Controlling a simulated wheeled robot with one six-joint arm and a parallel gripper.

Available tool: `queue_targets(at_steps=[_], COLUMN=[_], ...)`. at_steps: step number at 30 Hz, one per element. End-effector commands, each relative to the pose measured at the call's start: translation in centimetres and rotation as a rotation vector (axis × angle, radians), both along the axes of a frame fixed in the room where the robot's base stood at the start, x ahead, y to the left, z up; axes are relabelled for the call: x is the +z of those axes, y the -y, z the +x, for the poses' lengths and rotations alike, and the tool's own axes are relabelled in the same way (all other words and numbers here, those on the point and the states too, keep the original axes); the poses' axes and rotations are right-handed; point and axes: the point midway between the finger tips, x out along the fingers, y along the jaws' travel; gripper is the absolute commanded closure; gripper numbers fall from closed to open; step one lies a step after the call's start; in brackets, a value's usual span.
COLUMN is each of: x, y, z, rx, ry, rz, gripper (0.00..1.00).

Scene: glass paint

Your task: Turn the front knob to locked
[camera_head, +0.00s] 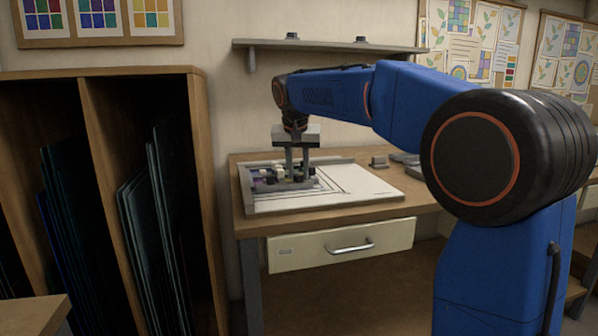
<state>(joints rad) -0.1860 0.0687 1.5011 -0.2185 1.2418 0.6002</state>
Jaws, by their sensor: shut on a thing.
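My gripper (297,174) points straight down over a pale board (365,183) on the workbench. Its fingers reach down to the front part of a small grey fixture (270,188) at the board's left side. They are shut on a small part there, which appears to be the front knob. The fingers largely hide the knob, so its angle and any locked marking cannot be made out. Small light and dark parts of the fixture show just left of and behind the fingers.
The wooden workbench (400,208) has a cream drawer (390,236), shut, with a metal handle. A small grey block (378,162) lies behind the board. A grey shelf (390,49) hangs on the wall above. A wooden rack (95,110) with glass sheets stands at left.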

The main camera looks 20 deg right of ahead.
Motion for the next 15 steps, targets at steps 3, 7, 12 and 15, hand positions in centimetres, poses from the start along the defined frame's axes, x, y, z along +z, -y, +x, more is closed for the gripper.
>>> queue_targets(at_steps=[3, 7, 12, 15], x=[0.06, 0.02, 0.05, 0.05], y=[-0.13, -0.14, -0.2, -0.24], z=[0.06, 0.13, 0.15, 0.15], rx=[-0.1, -0.202, -0.306, -0.351], ry=[0.0, 0.0, 0.001, 0.0], rz=[-0.002, -0.002, -0.001, 0.0], gripper=[0.97, 0.97, 0.97, 0.97])
